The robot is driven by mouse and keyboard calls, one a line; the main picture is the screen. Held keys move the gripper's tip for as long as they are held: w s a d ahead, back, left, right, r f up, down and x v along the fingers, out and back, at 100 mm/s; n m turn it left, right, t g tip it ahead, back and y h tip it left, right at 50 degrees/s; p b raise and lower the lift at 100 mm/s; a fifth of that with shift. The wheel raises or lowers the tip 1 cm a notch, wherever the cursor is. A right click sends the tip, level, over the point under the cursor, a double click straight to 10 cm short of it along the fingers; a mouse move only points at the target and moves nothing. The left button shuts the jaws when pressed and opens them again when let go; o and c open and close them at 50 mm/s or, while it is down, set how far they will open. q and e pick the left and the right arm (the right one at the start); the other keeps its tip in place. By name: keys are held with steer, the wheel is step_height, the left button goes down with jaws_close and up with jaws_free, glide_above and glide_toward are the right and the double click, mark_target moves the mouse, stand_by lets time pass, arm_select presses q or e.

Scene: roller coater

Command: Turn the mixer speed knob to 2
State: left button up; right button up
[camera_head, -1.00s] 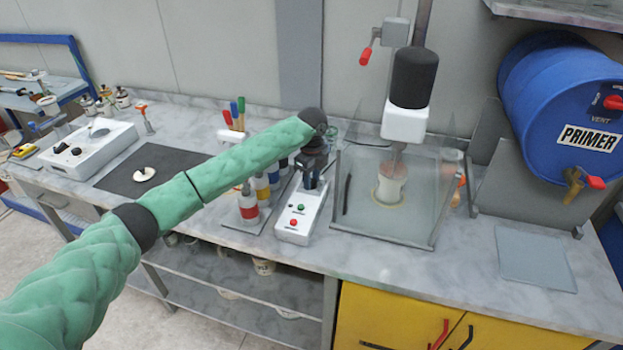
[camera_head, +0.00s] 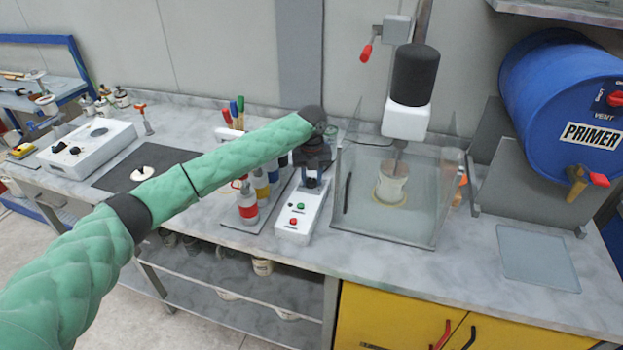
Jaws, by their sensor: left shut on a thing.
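The white mixer control box (camera_head: 294,227) stands on the bench, with a green and a red button on its top near the front. My left gripper (camera_head: 312,183) points down over the back part of this box and is shut. The speed knob is hidden under the gripper, so its pointer and the dial marks cannot be read. The mixer (camera_head: 407,119), with a black motor and white lower housing, hangs over a white cup (camera_head: 392,186) inside a clear guard (camera_head: 440,200). My right gripper is not in view.
Bottles with coloured labels (camera_head: 247,206) stand just left of the control box. The clear guard is close on its right. A blue primer drum (camera_head: 560,100) lies at the right. A white device (camera_head: 87,150) and a dark mat (camera_head: 120,177) are at the left.

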arm_select(q)
steer(key=shift+m, duration=0.5)
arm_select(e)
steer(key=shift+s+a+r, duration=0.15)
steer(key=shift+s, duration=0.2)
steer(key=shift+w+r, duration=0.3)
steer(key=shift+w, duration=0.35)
arm_select(q)
steer(key=o, duration=0.9)
steer(key=shift+o, duration=0.3)
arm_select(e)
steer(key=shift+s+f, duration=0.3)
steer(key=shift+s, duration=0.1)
